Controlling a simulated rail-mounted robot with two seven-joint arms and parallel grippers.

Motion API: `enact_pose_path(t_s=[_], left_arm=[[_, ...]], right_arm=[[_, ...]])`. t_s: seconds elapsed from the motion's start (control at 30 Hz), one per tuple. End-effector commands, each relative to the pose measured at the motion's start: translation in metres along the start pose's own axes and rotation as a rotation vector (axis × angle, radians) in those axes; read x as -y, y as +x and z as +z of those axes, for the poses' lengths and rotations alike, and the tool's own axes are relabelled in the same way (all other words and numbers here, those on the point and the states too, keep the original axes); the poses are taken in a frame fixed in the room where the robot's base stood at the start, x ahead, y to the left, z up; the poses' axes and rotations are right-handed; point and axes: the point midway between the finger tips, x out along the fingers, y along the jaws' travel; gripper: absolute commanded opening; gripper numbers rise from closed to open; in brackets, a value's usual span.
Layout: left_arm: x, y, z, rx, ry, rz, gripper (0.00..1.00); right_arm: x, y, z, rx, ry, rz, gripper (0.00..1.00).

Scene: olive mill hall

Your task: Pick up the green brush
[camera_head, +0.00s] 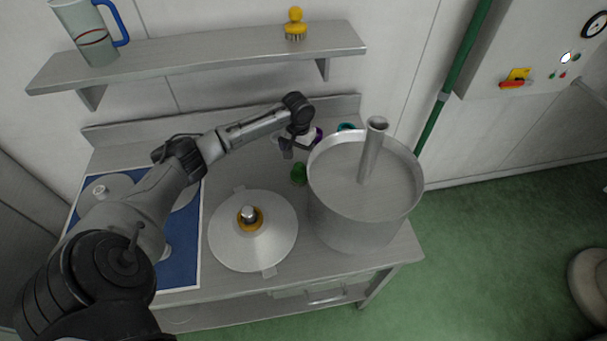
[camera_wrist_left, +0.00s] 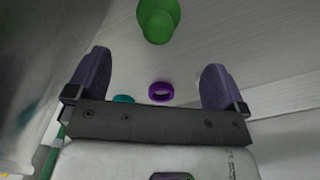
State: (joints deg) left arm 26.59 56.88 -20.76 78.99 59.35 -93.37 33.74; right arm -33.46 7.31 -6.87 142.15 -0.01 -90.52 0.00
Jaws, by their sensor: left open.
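The green brush (camera_head: 299,174) stands on the metal bench between the round lid and the large pot, and only its rounded green top shows clearly. In the left wrist view the green brush (camera_wrist_left: 158,22) is at the top edge, partly cut off, beyond the fingertips. My left gripper (camera_head: 298,150) is just behind the brush in the head view, above the bench. In the left wrist view its two fingers (camera_wrist_left: 156,75) are wide apart with nothing held between them. My right gripper is not in view.
A large metal pot (camera_head: 345,220) with an upright tube stands close right of the brush. A round metal lid (camera_head: 225,238) lies front left, beside a blue mat (camera_head: 183,275). Purple (camera_wrist_left: 161,92) and teal (camera_wrist_left: 123,99) rings lie behind. A yellow brush (camera_head: 295,23) sits on the shelf.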

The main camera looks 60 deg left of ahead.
Motion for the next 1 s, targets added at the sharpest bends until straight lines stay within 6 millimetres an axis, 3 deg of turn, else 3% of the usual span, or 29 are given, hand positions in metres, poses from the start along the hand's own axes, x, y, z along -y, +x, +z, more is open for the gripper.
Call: enact_pose_path(t_s=[0.23,0.57,0.8,1.0], left_arm=[[-0.001,0.040,0.000,0.000,0.000,0.001,0.98],[-0.001,0.059,-0.001,-0.001,0.001,0.001,0.98],[-0.004,0.090,-0.002,0.000,0.000,0.001,0.98],[-0.004,0.105,-0.002,-0.001,0.002,0.000,0.98]], right_arm=[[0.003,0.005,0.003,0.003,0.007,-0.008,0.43],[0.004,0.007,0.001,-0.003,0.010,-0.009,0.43],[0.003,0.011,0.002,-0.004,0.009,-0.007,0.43],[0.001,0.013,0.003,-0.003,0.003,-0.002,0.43]])
